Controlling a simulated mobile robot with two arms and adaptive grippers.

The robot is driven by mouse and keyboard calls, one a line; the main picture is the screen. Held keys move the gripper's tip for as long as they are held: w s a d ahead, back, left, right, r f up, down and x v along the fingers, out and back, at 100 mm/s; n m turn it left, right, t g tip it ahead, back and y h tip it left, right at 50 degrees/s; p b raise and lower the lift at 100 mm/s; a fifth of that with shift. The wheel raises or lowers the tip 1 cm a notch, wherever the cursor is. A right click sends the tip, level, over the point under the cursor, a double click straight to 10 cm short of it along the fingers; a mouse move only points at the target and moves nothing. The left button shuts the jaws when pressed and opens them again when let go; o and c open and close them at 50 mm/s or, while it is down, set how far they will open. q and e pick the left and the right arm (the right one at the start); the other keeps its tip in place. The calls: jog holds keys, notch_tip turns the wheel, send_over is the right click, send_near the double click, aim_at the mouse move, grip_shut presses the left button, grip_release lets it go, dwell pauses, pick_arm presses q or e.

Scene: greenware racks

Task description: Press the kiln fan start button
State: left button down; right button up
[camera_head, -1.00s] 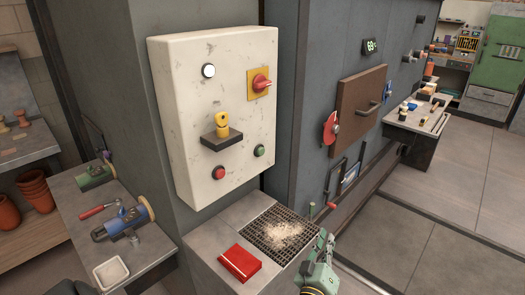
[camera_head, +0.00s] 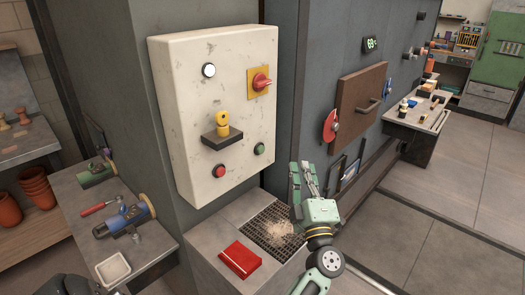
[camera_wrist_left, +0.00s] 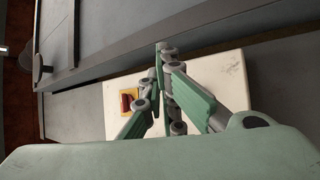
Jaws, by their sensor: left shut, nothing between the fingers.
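The pale control box (camera_head: 235,100) hangs on the grey wall in the head view. A green button (camera_head: 259,150) sits at its lower right, and a red button (camera_head: 219,171) at its lower left. I cannot read which is the fan start button. My left gripper (camera_head: 303,167) is shut and empty, pointing up, to the right of the green button and apart from it in the picture. The left wrist view shows its closed fingers (camera_wrist_left: 163,52) in front of the box (camera_wrist_left: 218,76), hiding part of it; no green button shows there. My right gripper is not in view.
The box also carries a white round lamp or button (camera_head: 208,70), a red rotary switch (camera_head: 261,83) and a yellow piece (camera_head: 222,121) on a black ledge. Below, a ledge holds a metal grate (camera_head: 262,232) and a red book-like object (camera_head: 240,262). Floor is clear at right.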

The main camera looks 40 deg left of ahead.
pick_arm(q)
jog(key=a, duration=0.8)
jog(key=shift+w+a, duration=0.25)
jog(key=shift+w, duration=0.1)
jog(key=shift+a, duration=0.15)
dwell(1.0)
jog(key=shift+a, duration=0.25)
jog(key=shift+a, duration=0.5)
dwell(0.7)
jog(key=shift+d, duration=0.95)
jog(key=shift+s+d+p, duration=0.2)
jog(key=shift+d+p, duration=0.15)
jog(key=shift+d, duration=2.15)
